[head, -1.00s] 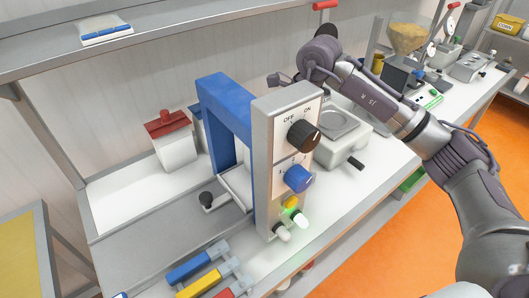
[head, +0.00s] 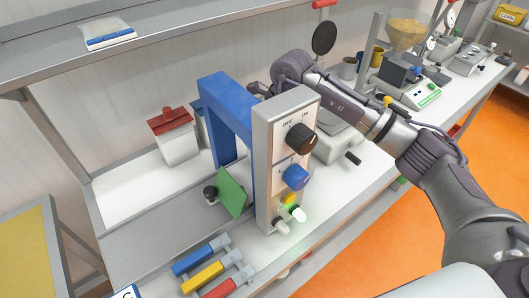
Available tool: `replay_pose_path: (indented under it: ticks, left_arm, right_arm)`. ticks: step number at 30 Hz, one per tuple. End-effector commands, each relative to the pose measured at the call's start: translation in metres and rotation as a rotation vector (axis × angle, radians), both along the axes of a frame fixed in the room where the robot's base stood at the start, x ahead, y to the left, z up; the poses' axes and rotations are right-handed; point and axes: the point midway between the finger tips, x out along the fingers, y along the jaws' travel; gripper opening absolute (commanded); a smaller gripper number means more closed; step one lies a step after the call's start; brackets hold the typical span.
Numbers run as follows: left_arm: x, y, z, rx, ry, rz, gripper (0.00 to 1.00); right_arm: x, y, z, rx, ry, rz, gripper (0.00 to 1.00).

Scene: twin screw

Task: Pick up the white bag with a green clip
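No white bag with a green clip can be made out. A white bag with a blue strip (head: 108,31) lies on the upper shelf at the left. A flat green panel (head: 232,194) stands tilted inside the blue frame (head: 232,110) of the machine; I cannot tell whether it belongs to a bag. My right gripper (head: 262,90) is behind the top of the machine's control panel, its fingers small and partly hidden, so its opening is unclear. My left gripper is out of view.
The grey control panel (head: 268,190) with knobs stands upright on the bench. A red-lidded white container (head: 175,140) is behind it at left. Blue, yellow and red handles (head: 211,272) are in front. A scale, mugs and a hopper (head: 407,38) crowd the right side.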

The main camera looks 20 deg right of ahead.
Motion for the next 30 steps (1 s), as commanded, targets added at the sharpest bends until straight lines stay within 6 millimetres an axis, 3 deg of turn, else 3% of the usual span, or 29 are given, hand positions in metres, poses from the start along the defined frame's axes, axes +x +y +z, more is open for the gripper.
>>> replay_pose_path:
  ticks: [21,30]
  left_arm:
    - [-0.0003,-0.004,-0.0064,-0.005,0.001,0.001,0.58]
    - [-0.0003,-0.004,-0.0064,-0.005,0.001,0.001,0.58]
  right_arm:
    - [0.0,-0.0003,-0.0041,0.0,0.0,0.0,1.0]
    - [-0.0002,-0.0002,-0.0044,0.0,0.001,0.0,0.52]
